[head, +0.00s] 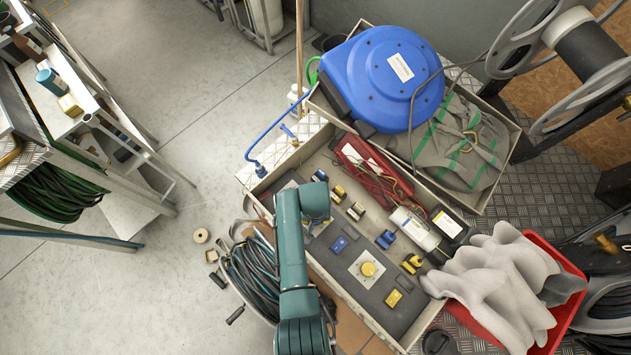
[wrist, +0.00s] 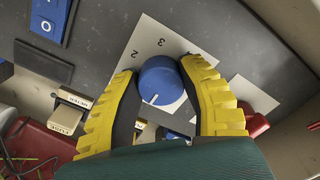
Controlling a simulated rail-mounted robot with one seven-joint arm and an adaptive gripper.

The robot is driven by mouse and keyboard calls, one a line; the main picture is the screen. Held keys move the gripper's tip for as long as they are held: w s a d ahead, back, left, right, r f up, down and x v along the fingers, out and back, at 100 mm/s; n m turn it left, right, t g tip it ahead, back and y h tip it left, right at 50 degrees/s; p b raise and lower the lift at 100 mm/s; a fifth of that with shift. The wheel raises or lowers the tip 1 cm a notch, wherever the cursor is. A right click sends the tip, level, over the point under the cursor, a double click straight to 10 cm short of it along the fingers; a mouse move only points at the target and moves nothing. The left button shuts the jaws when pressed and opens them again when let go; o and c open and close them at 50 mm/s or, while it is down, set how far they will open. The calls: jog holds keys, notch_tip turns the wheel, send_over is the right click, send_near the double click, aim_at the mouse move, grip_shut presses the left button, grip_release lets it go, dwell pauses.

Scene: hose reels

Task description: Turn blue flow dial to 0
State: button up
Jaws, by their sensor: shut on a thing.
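The blue flow dial (wrist: 161,82) is a round knob in the wrist view, on a pale plate (wrist: 152,38) with the numbers 2 and 3 showing. Its white pointer line sits at the lower left of the knob face, turned away from both numbers. The 0 of the scale is not visible. My gripper (wrist: 163,72) has its yellow ribbed fingers on either side of the dial, shut on it.
A blue switch (wrist: 50,18) marked 0 is at the wrist view's upper left. A yellow dial (head: 368,269) is on the panel (head: 335,268). A red tray (head: 565,300) with grey cloth is at the right.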

jog(key=shift+s+f, duration=0.15)
jog(key=o, duration=1.2)
jog(key=shift+r, duration=0.3)
notch_tip(320, 180, up, 12)
jog(key=shift+f, duration=0.2)
